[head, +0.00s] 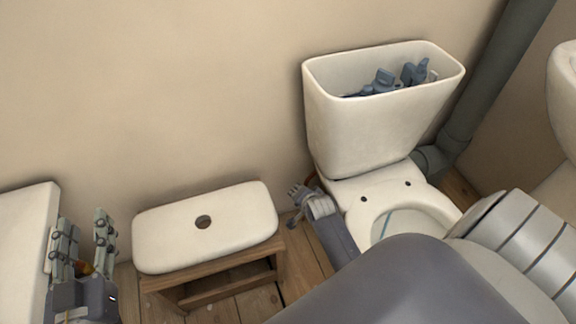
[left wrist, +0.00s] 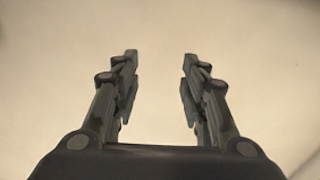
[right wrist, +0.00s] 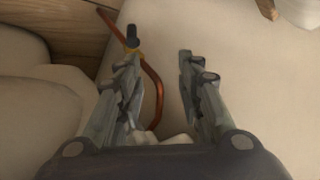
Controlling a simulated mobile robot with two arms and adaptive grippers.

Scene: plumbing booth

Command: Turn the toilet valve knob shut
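The toilet (head: 345,125) stands at the right of the head view, its cistern lidless. In the right wrist view a bent copper pipe (right wrist: 153,82) carries a small dark knob-like part (right wrist: 132,36) with a brass-coloured bit below it, just beyond the left fingertip. Whether the finger touches it I cannot tell. My right gripper (right wrist: 158,62) is open. In the head view it (head: 298,194) is low beside the toilet's left side, and the valve is not clear there. My left gripper (head: 84,228) is open and empty at far left; it also shows in the left wrist view (left wrist: 160,70).
The cistern lid (head: 170,225) lies on a wooden stool (head: 225,280) left of the toilet. A white surface (head: 22,235) is at the far left. A grey drain pipe (head: 490,80) runs behind the toilet, and a white basin (head: 567,85) is at the right edge.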

